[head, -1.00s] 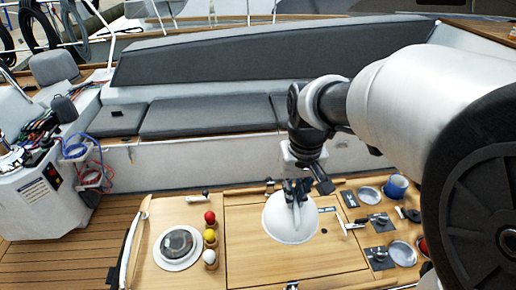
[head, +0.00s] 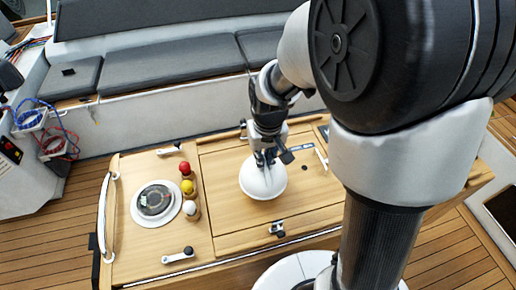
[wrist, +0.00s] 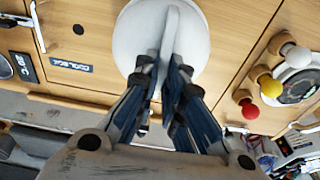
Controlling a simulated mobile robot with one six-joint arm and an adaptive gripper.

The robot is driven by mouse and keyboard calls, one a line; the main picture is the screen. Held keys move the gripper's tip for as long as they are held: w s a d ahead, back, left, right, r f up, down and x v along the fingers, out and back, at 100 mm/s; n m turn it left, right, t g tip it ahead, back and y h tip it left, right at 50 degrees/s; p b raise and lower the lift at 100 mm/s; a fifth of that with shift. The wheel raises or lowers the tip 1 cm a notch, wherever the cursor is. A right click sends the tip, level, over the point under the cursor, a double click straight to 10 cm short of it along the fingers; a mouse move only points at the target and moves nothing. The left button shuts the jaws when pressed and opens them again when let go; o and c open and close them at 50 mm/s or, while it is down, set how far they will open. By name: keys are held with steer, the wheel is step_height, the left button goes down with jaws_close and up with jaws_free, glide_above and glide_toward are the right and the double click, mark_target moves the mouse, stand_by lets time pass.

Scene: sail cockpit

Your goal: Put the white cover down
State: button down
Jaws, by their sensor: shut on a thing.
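The white cover (head: 263,185) is a round, domed piece with an upright fin-like grip. It is over the middle of the wooden table top (head: 230,221), and I cannot tell whether it touches the wood. My gripper (head: 265,157) is above the cover and shut on its grip. In the wrist view the cover (wrist: 128,52) fills the top middle, with its grip between the dark fingertips of my gripper (wrist: 168,68). The cover hides the wood beneath it.
A round compass (head: 155,202) and a row of red, yellow and white knobs (head: 188,185) stand left of the cover. A metal latch (head: 277,228) is at the table's front edge. A grey cushioned bench (head: 170,75) runs behind. Bare wood surrounds the cover.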

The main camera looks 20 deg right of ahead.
steer(key=shift+f+b, duration=0.5)
steer(key=shift+f, duration=1.7)
steer(key=shift+f, duration=0.2)
steer(key=c, duration=1.7)
jaws_free()
steer(key=shift+r, duration=0.15)
